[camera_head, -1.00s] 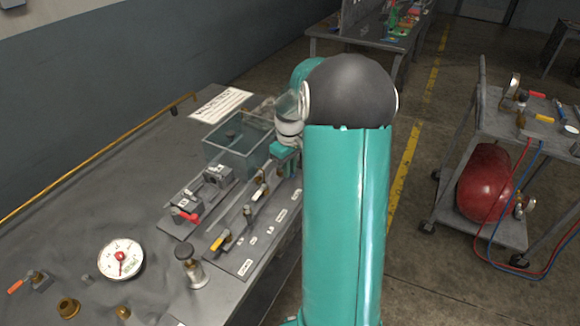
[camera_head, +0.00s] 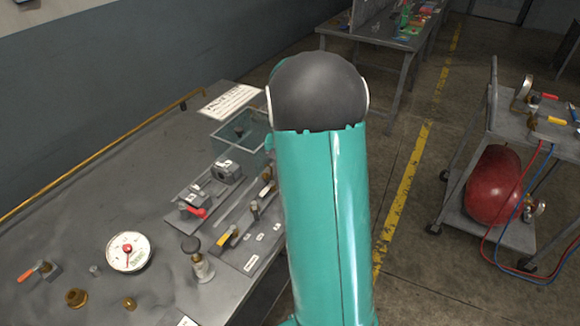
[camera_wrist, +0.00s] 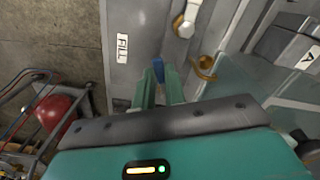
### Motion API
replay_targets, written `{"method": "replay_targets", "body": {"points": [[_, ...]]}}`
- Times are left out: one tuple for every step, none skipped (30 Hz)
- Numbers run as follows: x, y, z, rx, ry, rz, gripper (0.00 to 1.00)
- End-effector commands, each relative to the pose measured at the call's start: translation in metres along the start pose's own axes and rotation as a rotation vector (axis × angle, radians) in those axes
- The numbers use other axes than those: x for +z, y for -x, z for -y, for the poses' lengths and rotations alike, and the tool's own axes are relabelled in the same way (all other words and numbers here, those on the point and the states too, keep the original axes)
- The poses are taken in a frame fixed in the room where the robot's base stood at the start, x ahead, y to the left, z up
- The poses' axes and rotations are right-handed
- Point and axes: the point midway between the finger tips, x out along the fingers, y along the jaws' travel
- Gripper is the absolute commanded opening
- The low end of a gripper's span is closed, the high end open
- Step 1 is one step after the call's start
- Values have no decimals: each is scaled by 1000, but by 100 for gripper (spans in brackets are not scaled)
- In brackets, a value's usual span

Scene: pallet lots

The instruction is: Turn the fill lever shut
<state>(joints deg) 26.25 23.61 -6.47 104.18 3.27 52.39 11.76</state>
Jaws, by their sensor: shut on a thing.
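In the wrist view my gripper (camera_wrist: 159,80) has its two teal fingers close together around a small blue piece, which looks like the handle of the fill lever (camera_wrist: 158,68). Only the blue tip shows between the fingers. The white FILL label (camera_wrist: 122,47) is on the grey panel (camera_wrist: 147,18) just left of the fingers. The lever's pivot and exact angle are hidden by the fingers. In the head view my arm covers the gripper and the fill lever.
A brass hook-shaped fitting (camera_wrist: 205,68) is close right of the fingers. A clear tank (camera_head: 240,131) stands behind the panel. Red (camera_head: 193,209) and yellow (camera_head: 228,237) levers, a round gauge (camera_head: 128,252) and a plunger knob (camera_head: 192,246) are on the bench. A cart with a red tank (camera_head: 493,187) stands right.

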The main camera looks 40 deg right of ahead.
Motion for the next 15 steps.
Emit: {"method": "replay_targets", "body": {"points": [[0,1,3,0,-39,-1,0],[0,1,4,0,-67,-1,0],[0,1,6,0,-102,-1,0],[0,1,6,0,-129,-1,0],[0,1,7,0,-154,-1,0],[-1,1,9,0,-185,-1,0],[-1,1,10,0,-208,-1,0],[-1,1,10,0,-231,-1,0],[-2,1,11,0,-260,-1,0],[-2,1,12,0,-278,-1,0],[-2,1,13,0,-297,-1,0],[-2,1,14,-1,-320,-1,0],[-3,1,14,-1,-336,-1,0],[-3,1,14,-1,-352,-1,0],[-3,1,15,-1,-369,-1,0]]}}
